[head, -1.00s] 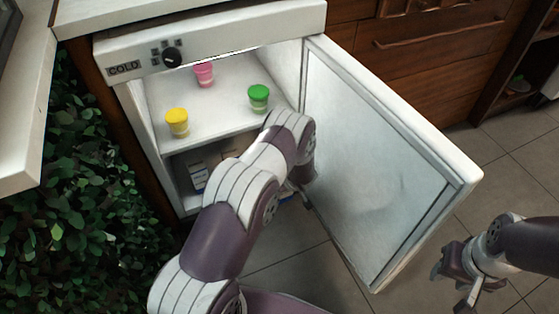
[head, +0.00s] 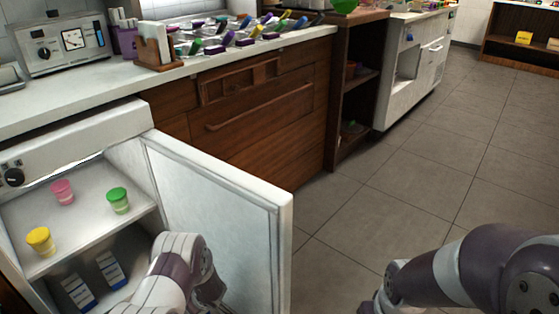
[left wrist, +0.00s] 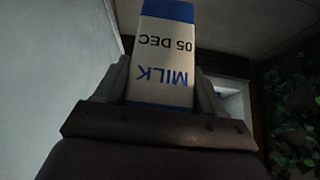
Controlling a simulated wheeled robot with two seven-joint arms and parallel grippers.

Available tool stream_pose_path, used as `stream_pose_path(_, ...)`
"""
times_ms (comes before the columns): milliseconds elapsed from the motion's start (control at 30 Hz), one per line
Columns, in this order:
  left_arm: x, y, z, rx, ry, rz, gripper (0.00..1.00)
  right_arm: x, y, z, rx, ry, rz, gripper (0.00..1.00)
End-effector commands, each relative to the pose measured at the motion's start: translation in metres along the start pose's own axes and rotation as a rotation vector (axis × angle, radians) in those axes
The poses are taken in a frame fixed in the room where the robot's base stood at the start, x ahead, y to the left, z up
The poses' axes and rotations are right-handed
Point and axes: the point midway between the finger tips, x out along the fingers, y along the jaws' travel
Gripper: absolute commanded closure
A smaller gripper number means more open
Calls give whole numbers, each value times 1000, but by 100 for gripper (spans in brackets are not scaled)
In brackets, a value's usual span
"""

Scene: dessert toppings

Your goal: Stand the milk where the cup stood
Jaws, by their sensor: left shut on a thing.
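A milk carton (left wrist: 168,30), white with blue bands and marked "MILK" and "05 DEC", shows upside down in the left wrist view. My left gripper (left wrist: 161,88) is shut on it, one finger on each side. In the head view my left arm reaches down by the open fridge door, and its gripper and the held milk are hidden. Three lidded cups stand on the upper fridge shelf: pink (head: 63,192), yellow (head: 41,240) and green (head: 118,200). My right gripper (head: 370,306) barely shows at the bottom edge, so its jaws are unclear.
Two white-and-blue cartons (head: 78,292) (head: 111,270) are on the lower fridge level. The fridge door (head: 220,215) stands open to the right. The counter above (head: 130,78) holds a panel device and many coloured items. The tiled floor (head: 400,190) to the right is clear.

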Motion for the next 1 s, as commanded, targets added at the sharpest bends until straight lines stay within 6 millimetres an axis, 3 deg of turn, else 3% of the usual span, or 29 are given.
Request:
stream_pose_path(233, -9, 3, 12, 106, 2, 70, 84, -1, 0, 0, 0, 1, 0, 57)
stream_pose_path(467, -54, 16, 3, 289, 4, 189, 84, -14, 0, -2, 0, 0, 0, 57)
stream_pose_path(767, -169, 25, -34, 612, 6, 399, 84, -49, 0, -6, 0, 1, 0, 57)
stream_pose_path(900, -223, 26, -63, 722, 9, 468, 84, -66, 0, -8, 0, 1, 0, 57)
stream_pose_path(1000, -253, 33, -92, 725, 10, 471, 84, -77, 0, -9, 0, 1, 0, 57)
